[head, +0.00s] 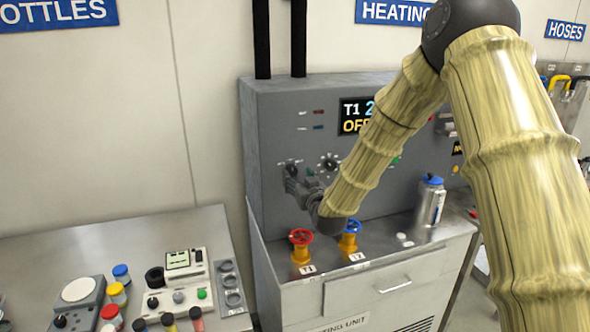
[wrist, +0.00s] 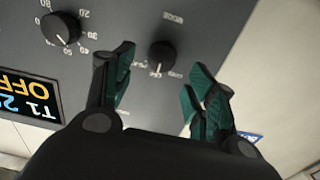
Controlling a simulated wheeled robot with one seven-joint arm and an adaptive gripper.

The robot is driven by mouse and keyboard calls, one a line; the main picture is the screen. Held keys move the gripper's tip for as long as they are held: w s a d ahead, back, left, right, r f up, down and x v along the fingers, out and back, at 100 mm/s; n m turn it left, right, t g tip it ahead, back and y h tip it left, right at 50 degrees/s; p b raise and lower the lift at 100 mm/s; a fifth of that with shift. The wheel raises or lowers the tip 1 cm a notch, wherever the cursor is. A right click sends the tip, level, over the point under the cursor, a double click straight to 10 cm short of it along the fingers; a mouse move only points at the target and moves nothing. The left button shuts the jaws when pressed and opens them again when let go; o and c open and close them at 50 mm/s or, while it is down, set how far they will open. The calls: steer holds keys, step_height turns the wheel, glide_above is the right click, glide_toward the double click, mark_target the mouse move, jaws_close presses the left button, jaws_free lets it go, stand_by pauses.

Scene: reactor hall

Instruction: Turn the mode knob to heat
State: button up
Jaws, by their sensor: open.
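The mode knob (wrist: 162,54) is a round black knob on the grey panel, under a "MODE" label that appears upside down in the wrist view. Small position labels around it are too blurred to read surely. A light pointer mark shows at its lower edge in this view. My gripper (wrist: 158,72) is open, with one green-padded finger on each side of the knob in the picture. I cannot tell whether either finger touches it. In the head view my gripper (head: 303,184) is close to the panel, beside the left knob (head: 291,169), which it partly covers.
A numbered dial (wrist: 61,29) sits beside the mode knob. The display (head: 356,115) reads "T1" and "OFF", partly hidden by my arm. Below are a red valve (head: 301,237), a blue valve (head: 350,227) and a metal bottle (head: 430,200). A bench with jars stands left.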

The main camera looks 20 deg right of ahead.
mark_target(293, 171)
steer(key=shift+w+a+p, duration=0.1)
steer(key=shift+w+p, duration=0.6)
steer(key=shift+w, duration=1.6)
steer(key=c, duration=1)
